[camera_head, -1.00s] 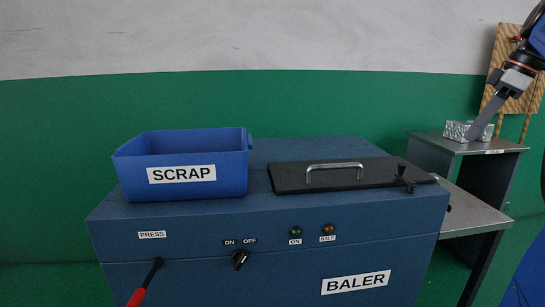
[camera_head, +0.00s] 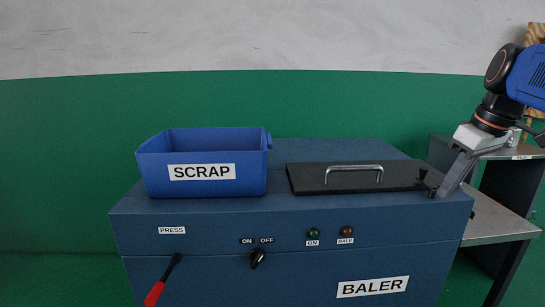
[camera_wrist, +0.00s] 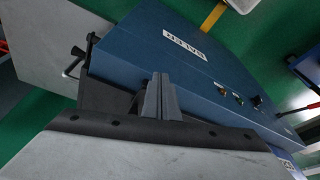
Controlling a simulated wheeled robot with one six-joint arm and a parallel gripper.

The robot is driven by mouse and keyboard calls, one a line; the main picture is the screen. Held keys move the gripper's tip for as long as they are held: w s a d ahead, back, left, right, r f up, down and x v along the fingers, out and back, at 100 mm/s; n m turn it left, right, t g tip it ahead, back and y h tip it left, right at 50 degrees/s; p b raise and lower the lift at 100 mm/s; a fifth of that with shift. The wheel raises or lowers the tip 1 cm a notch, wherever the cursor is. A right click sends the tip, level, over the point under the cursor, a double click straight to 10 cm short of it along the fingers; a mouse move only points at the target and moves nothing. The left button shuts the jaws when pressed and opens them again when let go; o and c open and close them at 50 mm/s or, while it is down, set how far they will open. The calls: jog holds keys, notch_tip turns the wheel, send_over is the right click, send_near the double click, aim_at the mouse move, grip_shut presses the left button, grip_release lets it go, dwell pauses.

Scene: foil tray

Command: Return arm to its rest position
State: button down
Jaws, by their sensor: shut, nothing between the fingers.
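My gripper (camera_head: 440,193) hangs down at the right of the head view, its grey fingers pointing down and left. Its fingertips appear at the right end of the baler's (camera_head: 290,225) top, by the black latch of the lid; I cannot tell whether they touch. In the wrist view the fingers (camera_wrist: 160,97) are together with nothing between them, over the blue baler (camera_wrist: 190,60). The foil tray is not visible now; my arm covers much of the side table's top.
A blue SCRAP bin (camera_head: 160,178) stands on the baler's left. A black lid (camera_head: 310,179) with a metal handle (camera_head: 354,168) lies beside it. A red-handled press lever (camera_head: 155,292) is in front. The grey side table (camera_head: 525,152) stands at the right.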

jog(key=s+a+f+m, duration=0.1)
jog(key=s+a+f, duration=0.2)
jog(key=f, duration=0.4)
jog(key=s+a+f+m+t+h, duration=0.1)
jog(key=s+a+f+m, duration=0.1)
jog(key=s+a+f, duration=0.2)
jog(key=s+a+f+m, duration=0.1)
jog(key=s+a+f, duration=0.3)
jog(key=s+f, duration=0.3)
notch_tip(320, 180, down, 4)
jog(key=shift+r+m+t, duration=0.1)
jog(key=shift+m+t, duration=0.3)
jog(key=shift+a, duration=0.1)
dwell(0.5)
